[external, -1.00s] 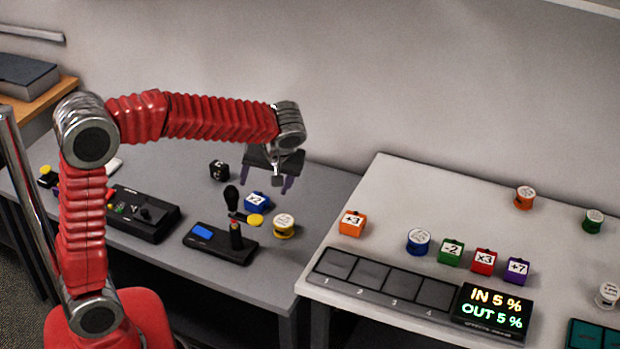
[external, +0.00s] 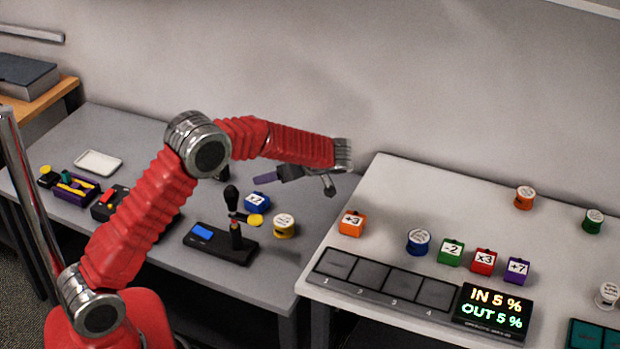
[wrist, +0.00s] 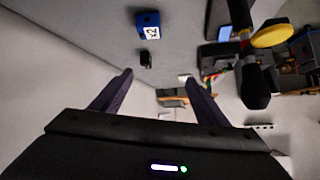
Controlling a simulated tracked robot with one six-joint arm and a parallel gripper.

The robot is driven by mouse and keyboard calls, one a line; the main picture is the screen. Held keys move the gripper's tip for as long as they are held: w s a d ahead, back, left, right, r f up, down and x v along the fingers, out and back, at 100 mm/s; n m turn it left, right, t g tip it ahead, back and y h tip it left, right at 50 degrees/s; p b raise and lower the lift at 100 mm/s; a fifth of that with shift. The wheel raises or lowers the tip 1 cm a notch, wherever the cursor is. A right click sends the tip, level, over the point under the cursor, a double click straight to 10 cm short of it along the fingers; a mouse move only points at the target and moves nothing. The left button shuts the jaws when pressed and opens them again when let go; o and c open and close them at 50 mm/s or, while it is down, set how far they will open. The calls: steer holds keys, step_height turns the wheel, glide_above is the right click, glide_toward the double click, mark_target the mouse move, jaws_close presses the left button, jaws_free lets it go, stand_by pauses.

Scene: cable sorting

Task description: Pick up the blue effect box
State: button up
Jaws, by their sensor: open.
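The blue effect box (external: 257,202) is a small cube with a white "2" label. It sits on the grey table, behind and right of the black lever device. In the wrist view the blue box (wrist: 148,27) shows near the top, beyond the fingertips and apart from them. My gripper (external: 263,180) is tilted nearly sideways, with its purple fingers pointing left above the back of the grey table. In the wrist view my gripper (wrist: 158,80) has its two fingers spread with nothing between them.
The lever device (external: 222,242) and a yellow spool (external: 284,226) stand close to the box. A small black box (wrist: 146,59) is near it in the wrist view. The white table (external: 400,185) on the right holds several coloured boxes, spools and a slotted board (external: 383,282).

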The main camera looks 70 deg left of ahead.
steer(key=a+f+n+g+y, duration=0.1)
steer(key=a+f+n, duration=0.1)
steer(key=a+f, duration=0.2)
steer(key=shift+w+a+f+n, duration=0.2)
steer(key=shift+a+f+n, duration=0.2)
steer(key=shift+f, duration=0.25)
glide_toward(261, 201)
steer(key=x, duration=0.5)
steer(key=shift+w+f, duration=0.1)
steer(key=shift+f, duration=0.1)
steer(key=shift+s+a+f, duration=0.15)
steer(key=shift+s+a, duration=0.1)
steer(key=shift+a, duration=0.2)
steer(key=x, duration=0.6)
steer(key=shift+s+a, duration=0.1)
steer(key=shift+s, duration=0.05)
steer(key=shift+c, duration=0.6)
